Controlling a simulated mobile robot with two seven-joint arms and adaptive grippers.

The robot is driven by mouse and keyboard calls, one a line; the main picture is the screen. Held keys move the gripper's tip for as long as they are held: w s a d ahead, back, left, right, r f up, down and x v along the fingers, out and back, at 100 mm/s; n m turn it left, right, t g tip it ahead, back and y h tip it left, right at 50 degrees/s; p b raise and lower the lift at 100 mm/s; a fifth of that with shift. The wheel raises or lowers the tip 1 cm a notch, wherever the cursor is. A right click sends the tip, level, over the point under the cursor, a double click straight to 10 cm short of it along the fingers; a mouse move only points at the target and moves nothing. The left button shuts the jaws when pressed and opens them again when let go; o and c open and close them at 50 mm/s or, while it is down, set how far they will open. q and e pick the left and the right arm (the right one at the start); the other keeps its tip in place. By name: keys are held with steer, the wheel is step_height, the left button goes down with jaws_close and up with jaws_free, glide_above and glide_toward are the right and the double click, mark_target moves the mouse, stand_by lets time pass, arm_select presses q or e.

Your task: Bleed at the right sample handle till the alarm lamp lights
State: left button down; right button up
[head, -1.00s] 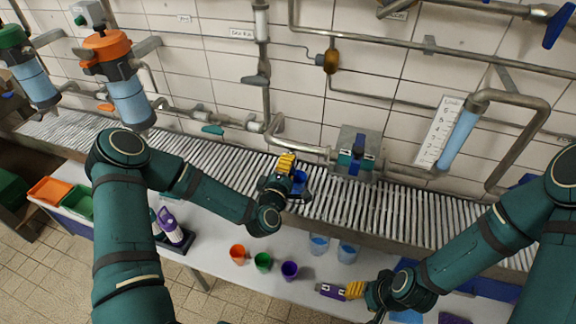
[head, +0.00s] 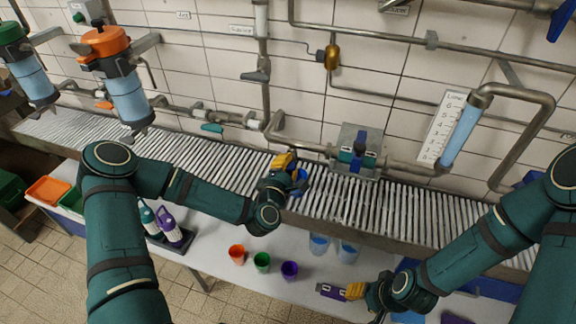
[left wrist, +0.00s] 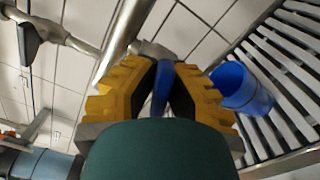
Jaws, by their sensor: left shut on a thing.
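My left gripper (head: 284,163) is at the pipe over the grated trough. In the left wrist view its yellow fingers (left wrist: 160,75) are shut on a blue handle (left wrist: 161,88), apparently the right sample handle, which it hides in the head view. A blue cup (left wrist: 240,88) is just right of the fingers; in the head view the cup (head: 300,180) is partly behind the gripper. My right gripper (head: 345,291) is low over the table at a dark purple piece (head: 330,290); whether it grips this is unclear. I cannot single out a lit alarm lamp.
A teal handle (head: 212,128) and an orange one (head: 104,104) sit further left along the pipe. A valve block (head: 356,152) and a sight tube (head: 460,135) are to the right. Orange (head: 237,255), green (head: 262,262) and purple (head: 289,270) cups stand on the table.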

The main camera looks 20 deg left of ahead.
arm_select(q)
steer(key=n+b, duration=0.1)
steer(key=n, duration=0.3)
steer(key=shift+n, duration=0.3)
steer(key=n+b, duration=0.1)
steer(key=n, duration=0.3)
steer(key=shift+n, duration=0.4)
steer(key=shift+r, duration=0.1)
steer(key=c, duration=1)
jaws_free()
steer(key=shift+c, duration=0.2)
steer(key=s, duration=0.7)
steer(key=shift+s+a, duration=0.15)
steer(key=shift+s, duration=0.05)
